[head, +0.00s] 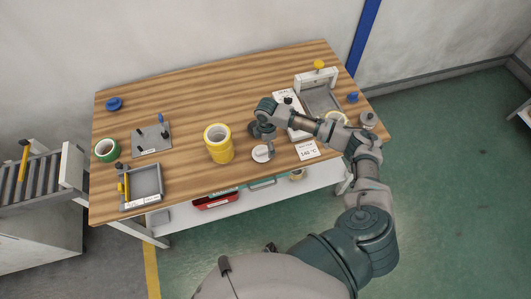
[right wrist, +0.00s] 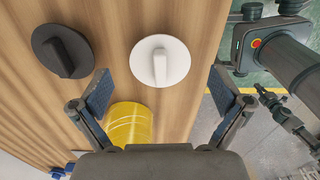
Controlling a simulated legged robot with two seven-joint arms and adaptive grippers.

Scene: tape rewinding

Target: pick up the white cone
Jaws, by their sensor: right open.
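The white cone (head: 262,153) stands on the wooden table near its front edge, right of the yellow tape rolls (head: 218,143). In the right wrist view the white cone (right wrist: 160,62) has a round flat base and a raised narrow middle. My right gripper (head: 263,134) is over the table just by the cone. In the wrist view its two fingers (right wrist: 157,88) are spread wide and empty, with the cone between and beyond them, untouched. A dark cone of similar form (right wrist: 62,50) lies to the left.
A yellow roll (right wrist: 130,122) is close below the white cone in the wrist view. A green tape roll (head: 107,150), a grey plate (head: 151,140) and a grey tray (head: 128,203) are at the left. A label card (head: 307,150) lies to the right. The table's back middle is clear.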

